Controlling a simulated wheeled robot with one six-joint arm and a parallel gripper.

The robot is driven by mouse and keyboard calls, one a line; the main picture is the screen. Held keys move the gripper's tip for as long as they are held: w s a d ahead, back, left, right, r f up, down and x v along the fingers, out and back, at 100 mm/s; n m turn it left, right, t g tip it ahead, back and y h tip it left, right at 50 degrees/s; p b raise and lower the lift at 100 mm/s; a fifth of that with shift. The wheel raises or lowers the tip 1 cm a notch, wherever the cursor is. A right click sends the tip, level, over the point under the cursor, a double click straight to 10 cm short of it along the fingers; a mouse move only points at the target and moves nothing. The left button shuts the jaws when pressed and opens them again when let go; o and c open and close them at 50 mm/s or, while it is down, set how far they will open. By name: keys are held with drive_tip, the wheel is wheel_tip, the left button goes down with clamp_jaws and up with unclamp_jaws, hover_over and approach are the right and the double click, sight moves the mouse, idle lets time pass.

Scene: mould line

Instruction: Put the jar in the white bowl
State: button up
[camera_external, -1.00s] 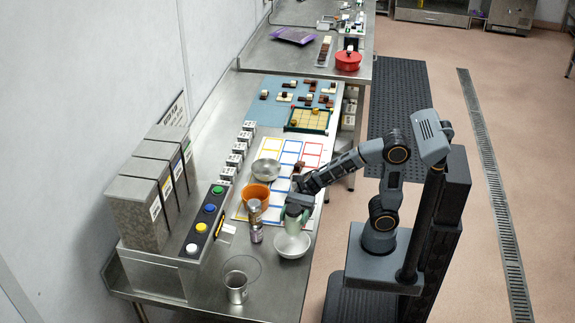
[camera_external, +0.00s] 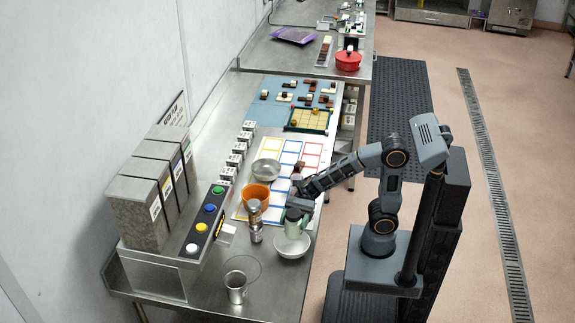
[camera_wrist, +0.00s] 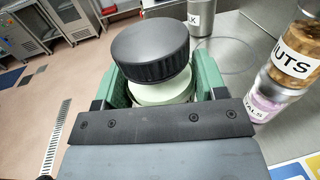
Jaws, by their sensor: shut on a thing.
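The jar (camera_wrist: 152,55) has a black ribbed lid and a pale green body in the wrist view. My gripper (camera_wrist: 155,88) is shut on the jar, with a green finger on each side of it. In the external view the pale green jar (camera_external: 293,230) hangs below my gripper (camera_external: 297,213), over the white bowl (camera_external: 291,250). The jar's lower end overlaps the bowl's rim in the picture; I cannot tell whether it touches the bowl. The bowl is hidden in the wrist view.
A labelled nuts jar (camera_wrist: 298,50) stands on a petals jar (camera_wrist: 265,98), left of the bowl in the external view. An orange bowl (camera_external: 257,194), a grey metal bowl (camera_external: 266,170) and a metal cup (camera_external: 236,287) are also on the steel table. A button panel (camera_external: 205,222) is at left.

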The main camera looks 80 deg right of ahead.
drive_tip(key=shift+f+b, duration=0.2)
drive_tip(key=shift+b, duration=0.15)
drive_tip(key=o, duration=1.1)
drive_tip(key=shift+r, duration=0.1)
drive_tip(key=r+p, duration=0.1)
drive_tip(key=p, duration=0.2)
drive_tip(key=shift+r, duration=0.4)
drive_tip(key=shift+s+d+f+b, duration=0.15)
drive_tip(key=shift+s+d+b, duration=0.25)
drive_tip(key=shift+d, duration=1.6)
drive_tip(key=shift+s+d+f+b, duration=0.1)
drive_tip(key=shift+s+d+b, duration=0.3)
drive_tip(key=shift+d, duration=1.55)
drive_tip(key=shift+s+d+f+b, duration=0.15)
drive_tip(key=shift+d+b, duration=0.4)
drive_tip(key=shift+d, duration=1.45)
